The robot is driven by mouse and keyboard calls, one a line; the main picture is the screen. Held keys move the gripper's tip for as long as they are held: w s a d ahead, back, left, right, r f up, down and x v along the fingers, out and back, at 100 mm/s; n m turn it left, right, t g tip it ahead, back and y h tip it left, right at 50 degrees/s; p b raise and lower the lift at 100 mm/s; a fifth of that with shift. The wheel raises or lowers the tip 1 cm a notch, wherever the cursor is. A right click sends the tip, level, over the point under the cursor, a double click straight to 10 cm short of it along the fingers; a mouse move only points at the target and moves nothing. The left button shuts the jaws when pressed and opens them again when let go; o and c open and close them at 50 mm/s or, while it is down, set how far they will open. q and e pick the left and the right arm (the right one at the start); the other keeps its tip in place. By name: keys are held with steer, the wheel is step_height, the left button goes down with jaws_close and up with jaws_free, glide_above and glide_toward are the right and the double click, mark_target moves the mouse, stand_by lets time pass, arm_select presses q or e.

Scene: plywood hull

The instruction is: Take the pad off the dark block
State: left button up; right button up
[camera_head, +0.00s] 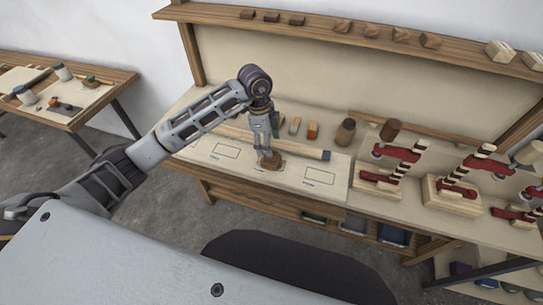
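My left arm reaches in from the left, and its gripper (266,151) points down over the workbench. Directly below the fingertips is a small brown block-like piece (271,163) on the pale bench top, between two outlined rectangles. The fingertips are at or just above this piece. I cannot tell whether they touch or grip it. A pad and a dark block cannot be told apart there at this size. My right gripper is not in view.
A left outlined rectangle (225,151) and a right one (319,175) are bare. A long pale strip with a dark end (326,155) lies behind. Red clamps (395,152) stand on the right. A brown jar (345,132) and small blocks stand at the back.

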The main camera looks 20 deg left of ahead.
arm_select(q)
steer(key=shift+f, duration=0.15)
steer(key=shift+d+f+p, duration=0.2)
steer(key=shift+f+p, duration=0.1)
steer(key=shift+f, duration=0.9)
steer(key=shift+d+f+p, duration=0.2)
steer(key=shift+f+p, duration=0.1)
steer(key=shift+f, duration=0.9)
steer(key=c, duration=0.9)
steer(key=shift+r, duration=0.15)
steer(key=shift+c, duration=0.2)
step_height(320, 180, up, 10)
steer(key=b, duration=0.1)
